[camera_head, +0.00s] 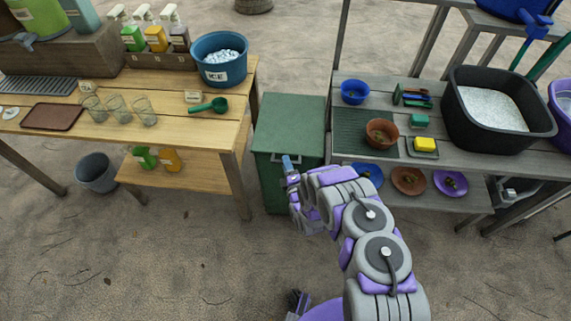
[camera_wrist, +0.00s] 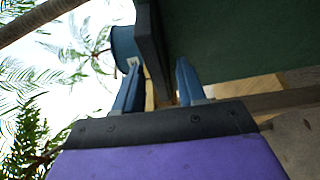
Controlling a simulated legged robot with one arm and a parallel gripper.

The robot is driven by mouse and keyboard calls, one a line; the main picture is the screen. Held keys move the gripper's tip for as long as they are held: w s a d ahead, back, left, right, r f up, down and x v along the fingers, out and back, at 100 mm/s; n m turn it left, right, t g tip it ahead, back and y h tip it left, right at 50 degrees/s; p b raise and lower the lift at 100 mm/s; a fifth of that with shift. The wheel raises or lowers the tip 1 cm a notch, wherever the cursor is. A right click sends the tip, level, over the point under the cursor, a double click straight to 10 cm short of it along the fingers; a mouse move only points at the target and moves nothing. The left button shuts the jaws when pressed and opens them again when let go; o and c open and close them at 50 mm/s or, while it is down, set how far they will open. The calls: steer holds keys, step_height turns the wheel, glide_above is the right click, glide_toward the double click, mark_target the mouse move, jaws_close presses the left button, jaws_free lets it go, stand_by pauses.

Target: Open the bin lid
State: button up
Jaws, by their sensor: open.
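The green bin (camera_head: 271,182) stands between the two tables in the head view. Its flat lid (camera_head: 290,115) is down. My gripper (camera_head: 289,163) is at the lid's front edge, near the middle. In the wrist view my gripper (camera_wrist: 157,85) is open, with two blue fingers spread apart. The lid's dark edge (camera_wrist: 150,45) reaches down between the fingertips in that view. The green front of the bin (camera_wrist: 230,40) fills the upper right there. I cannot tell whether either finger touches the lid.
A wooden table (camera_head: 170,103) with a blue ice tub (camera_head: 219,60) stands close on the left. A grey table (camera_head: 460,153) with bowls and a black tub (camera_head: 495,105) stands close on the right. Sandy ground in front of the bin is open on the left.

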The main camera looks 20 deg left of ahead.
steer(key=shift+w+a, duration=0.45)
steer(key=shift+w, duration=0.15)
steer(key=shift+c, duration=0.2)
jaws_close()
